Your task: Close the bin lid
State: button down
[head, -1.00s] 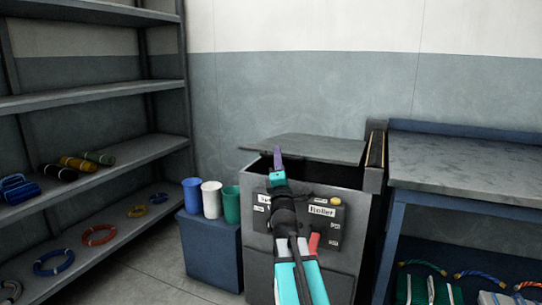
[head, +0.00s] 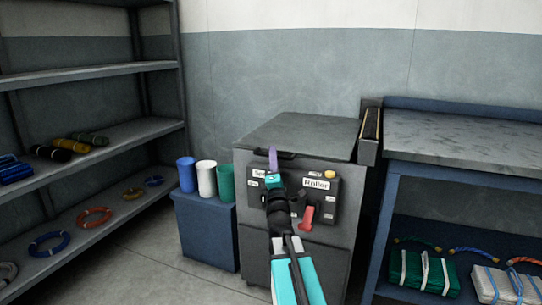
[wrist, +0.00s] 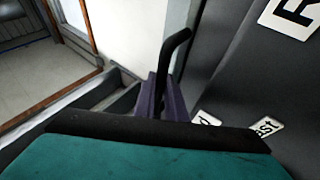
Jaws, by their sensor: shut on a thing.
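The bin (head: 300,245) is a dark grey cabinet against the back wall, with a control panel on its front. Its grey lid (head: 310,135) lies flat across the top, and no opening shows beneath it. A black handle bar (head: 288,154) runs along the lid's front edge; in the wrist view a black bar (wrist: 176,50) rises between the purple fingers. My gripper (head: 273,160) is at the lid's front edge, its purple fingers (wrist: 160,102) shut on the handle. The fingers and wrist hide part of the handle and panel.
A red lever (head: 307,217) juts from the panel. A workbench (head: 465,145) stands close at right. Shelves (head: 90,67) line the left; floor between is clear.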

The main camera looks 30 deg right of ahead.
jog(key=shift+w+a+f+y, duration=0.25)
jog(key=shift+a+f, duration=0.2)
jog(key=shift+f, duration=0.3)
jog(key=c, duration=1.8)
grip_release()
jog(key=shift+d, duration=0.1)
jog(key=shift+s, duration=0.1)
jog(key=p+v, duration=0.5)
jog(key=shift+r, duration=0.15)
